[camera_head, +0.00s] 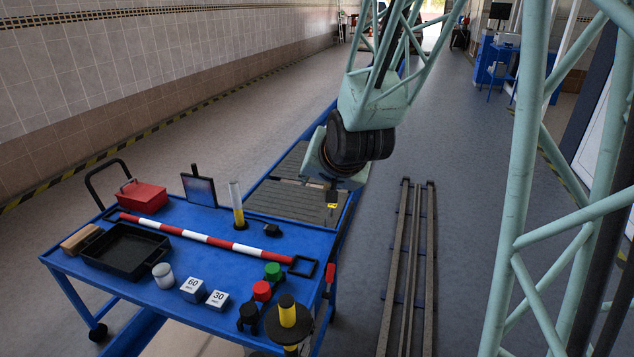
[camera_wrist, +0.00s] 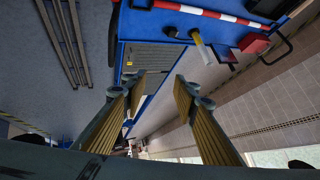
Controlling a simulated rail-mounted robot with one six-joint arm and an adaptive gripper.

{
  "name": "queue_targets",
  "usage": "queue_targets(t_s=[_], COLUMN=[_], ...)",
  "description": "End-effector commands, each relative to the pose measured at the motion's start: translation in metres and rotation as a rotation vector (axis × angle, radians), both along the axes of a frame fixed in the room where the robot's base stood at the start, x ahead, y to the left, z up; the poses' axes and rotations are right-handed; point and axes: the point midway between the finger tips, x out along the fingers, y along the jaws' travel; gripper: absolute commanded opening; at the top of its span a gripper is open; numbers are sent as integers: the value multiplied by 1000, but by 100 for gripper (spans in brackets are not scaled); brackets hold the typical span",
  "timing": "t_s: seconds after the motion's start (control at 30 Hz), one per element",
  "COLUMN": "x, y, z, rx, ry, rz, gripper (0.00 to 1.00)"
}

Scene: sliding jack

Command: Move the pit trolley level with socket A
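No part is marked as the pit trolley or socket A, so I cannot tell either for sure. A blue wheeled table (camera_head: 190,213) stands at the front left, loaded with tools. Behind it a long blue frame (camera_head: 262,202) with grey slatted panels (camera_head: 297,197) runs to the back. In the wrist view my gripper (camera_wrist: 161,80) is open and empty, its two ribbed fingers apart with the grey panel (camera_wrist: 150,58) seen between and beyond them. In the head view my arm's end hangs over the frame's right side; its fingers are hidden there. A small yellow tag (camera_head: 332,206) shows below it.
The table carries a red-and-white bar (camera_head: 190,234), black tray (camera_head: 125,250), red box (camera_head: 142,195), yellow-based cylinder (camera_head: 237,205), and red (camera_head: 262,291) and green (camera_head: 273,271) knobs. Floor rails (camera_head: 409,265) lie right of the table. Clear floor lies between wall and table.

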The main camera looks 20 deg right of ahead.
Motion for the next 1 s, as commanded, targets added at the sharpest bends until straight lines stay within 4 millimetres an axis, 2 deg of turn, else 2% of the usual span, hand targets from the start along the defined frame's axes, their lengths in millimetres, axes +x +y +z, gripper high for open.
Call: queue_targets(t_s=[0.27, 0.47, 1.0], x=[2, 16, 78], y=[-2, -15, -89], z=[-1, -7, -51], rx=[0, -2, 27], ry=[7, 44, 275], rz=[-2, -14, -65], gripper=[27, 27, 27])
